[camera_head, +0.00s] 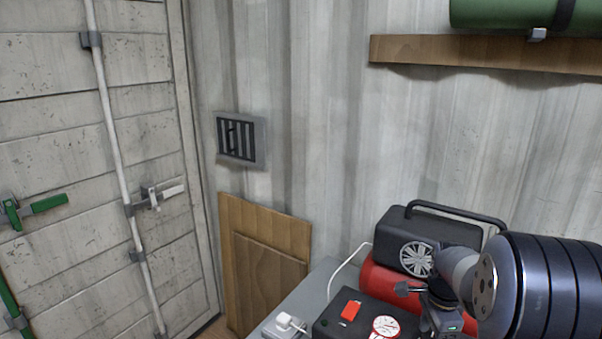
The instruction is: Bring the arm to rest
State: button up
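My arm shows at the lower right as a large dark ribbed cylinder with a pale metal end plate. A grey and black part beside it, low in the picture, looks like my gripper (436,312). It is in front of the red compressor tank (378,282), and its fingers are too small and cut off to show a gap. I cannot tell whether it touches anything or holds anything.
A grey bench (306,296) stands below the wall with a black box (347,318), a white plug (284,320) and a black handled machine (400,226). A wooden shelf (480,52) is above. Wooden boards (262,245) lean beside the door (85,150).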

jog(key=n, duration=0.7)
jog(key=shift+n, duration=0.4)
jog(key=n, duration=0.4)
jog(key=shift+b, duration=0.35)
jog(key=shift+n, duration=1.9)
jog(key=shift+a, duration=0.1)
